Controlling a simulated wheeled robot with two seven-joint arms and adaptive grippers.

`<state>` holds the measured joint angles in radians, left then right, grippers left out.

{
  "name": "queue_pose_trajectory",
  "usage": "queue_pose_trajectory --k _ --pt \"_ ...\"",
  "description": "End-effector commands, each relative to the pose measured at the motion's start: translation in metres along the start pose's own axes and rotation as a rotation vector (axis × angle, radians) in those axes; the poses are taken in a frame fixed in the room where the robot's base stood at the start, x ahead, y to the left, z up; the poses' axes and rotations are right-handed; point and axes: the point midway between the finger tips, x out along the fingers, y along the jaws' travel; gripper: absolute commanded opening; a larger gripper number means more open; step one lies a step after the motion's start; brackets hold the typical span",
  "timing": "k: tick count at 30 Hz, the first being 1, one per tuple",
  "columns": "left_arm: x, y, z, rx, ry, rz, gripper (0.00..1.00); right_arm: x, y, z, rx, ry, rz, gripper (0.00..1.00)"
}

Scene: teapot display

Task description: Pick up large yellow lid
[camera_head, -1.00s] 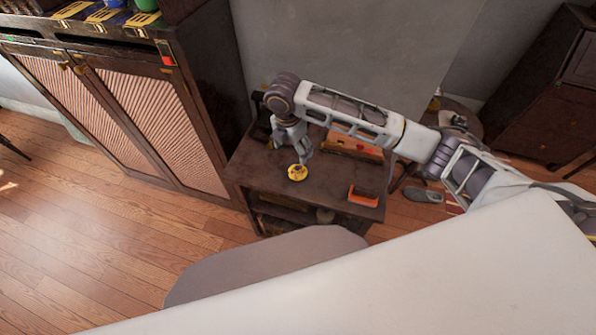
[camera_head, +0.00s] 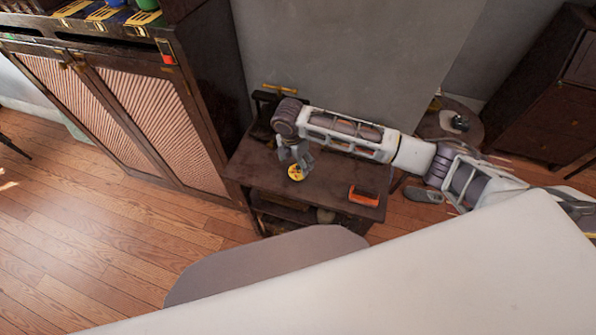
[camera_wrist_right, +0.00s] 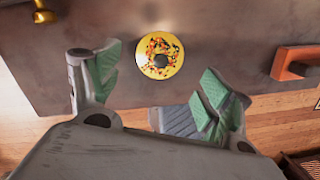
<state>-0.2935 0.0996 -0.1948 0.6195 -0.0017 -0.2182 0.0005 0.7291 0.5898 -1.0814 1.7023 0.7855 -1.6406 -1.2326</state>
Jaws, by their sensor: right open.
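The large yellow lid (camera_head: 297,173) lies on the small dark table (camera_head: 335,185). In the right wrist view the lid (camera_wrist_right: 161,56) is round and yellow with dark and orange specks and a dark knob in its middle. My right gripper (camera_head: 298,162) is above the table, just over the lid's far side in the head view. In the right wrist view its green-padded fingers (camera_wrist_right: 160,92) are spread apart with nothing between them, and the lid shows beyond them. My left gripper is out of view.
An orange object (camera_head: 363,195) lies on the table to the right of the lid. A dark cabinet (camera_head: 150,105) with ribbed doors stands at the left. A grey wall is behind the table. A brass-coloured object (camera_wrist_right: 43,12) is at the wrist view's top left.

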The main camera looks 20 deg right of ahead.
Motion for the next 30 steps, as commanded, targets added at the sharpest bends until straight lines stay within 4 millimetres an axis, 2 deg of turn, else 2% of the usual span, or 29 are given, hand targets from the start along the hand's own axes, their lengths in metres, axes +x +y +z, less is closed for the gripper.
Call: queue_pose_trajectory --k 11,24,30 --pt "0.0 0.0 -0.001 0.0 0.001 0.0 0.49 0.002 0.0 0.0 0.0 0.001 0.0 0.79" --pt "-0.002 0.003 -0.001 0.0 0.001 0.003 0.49 0.044 0.0 0.004 0.0 0.001 -0.001 0.79" --pt "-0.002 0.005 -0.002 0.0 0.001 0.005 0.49 0.052 0.0 0.004 -0.001 0.0 0.001 0.79"
